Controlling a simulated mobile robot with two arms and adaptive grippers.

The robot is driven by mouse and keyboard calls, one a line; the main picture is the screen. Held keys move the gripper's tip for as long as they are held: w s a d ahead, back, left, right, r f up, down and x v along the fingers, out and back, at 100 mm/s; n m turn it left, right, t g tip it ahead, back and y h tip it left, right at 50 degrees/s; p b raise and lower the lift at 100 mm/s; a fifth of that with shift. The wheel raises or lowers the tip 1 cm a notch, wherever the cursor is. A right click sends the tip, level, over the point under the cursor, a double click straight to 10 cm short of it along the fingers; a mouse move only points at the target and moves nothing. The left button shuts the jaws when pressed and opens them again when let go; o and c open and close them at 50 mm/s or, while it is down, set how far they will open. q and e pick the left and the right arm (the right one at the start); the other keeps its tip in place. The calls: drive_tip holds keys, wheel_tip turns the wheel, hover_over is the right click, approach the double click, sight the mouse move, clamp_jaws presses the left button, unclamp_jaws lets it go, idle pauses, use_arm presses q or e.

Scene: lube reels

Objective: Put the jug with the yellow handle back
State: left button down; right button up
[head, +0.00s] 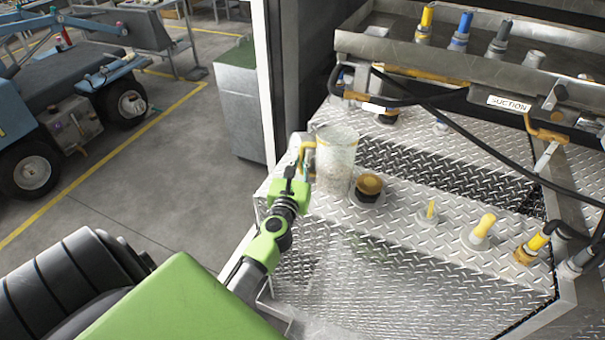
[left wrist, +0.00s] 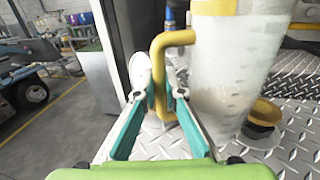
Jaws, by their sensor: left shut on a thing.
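The jug (head: 337,160) is a translucent, whitish cylinder with a yellow handle on its left side. It stands upright at the left end of the diamond-plate deck (head: 400,215); I cannot tell whether its base touches the plate. My left gripper (head: 303,172) is shut on the yellow handle. In the left wrist view, the handle (left wrist: 172,40) runs down between the fingers of the left gripper (left wrist: 167,90), and the jug body (left wrist: 218,70) is just right of them. My right gripper is not in view.
A yellow-brown cap (head: 370,184) on a black base is close right of the jug. Yellow-tipped fittings (head: 484,226) stand farther right. Black hoses and a SUCTION label (head: 508,103) hang above the deck. A grey cabinet (head: 238,100) and open floor lie left.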

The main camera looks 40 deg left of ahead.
sight(301, 173)
use_arm(q)
drive_tip(key=shift+w+a+f+b, duration=0.2)
drive_tip(key=shift+w+f+b, duration=0.05)
drive_tip(key=shift+f+b, duration=0.1)
drive_tip(key=f, duration=0.1)
drive_tip(key=f+b, duration=0.2)
drive_tip(key=shift+w+a+f, duration=0.15)
drive_tip(key=shift+w+f, duration=0.1)
drive_tip(key=shift+f, duration=0.05)
drive_tip(key=shift+f, duration=0.1)
drive_tip(key=c, duration=2.1)
unclamp_jaws()
drive_tip(key=shift+f, duration=0.1)
drive_tip(key=shift+c, duration=0.2)
drive_tip(key=shift+s, duration=0.1)
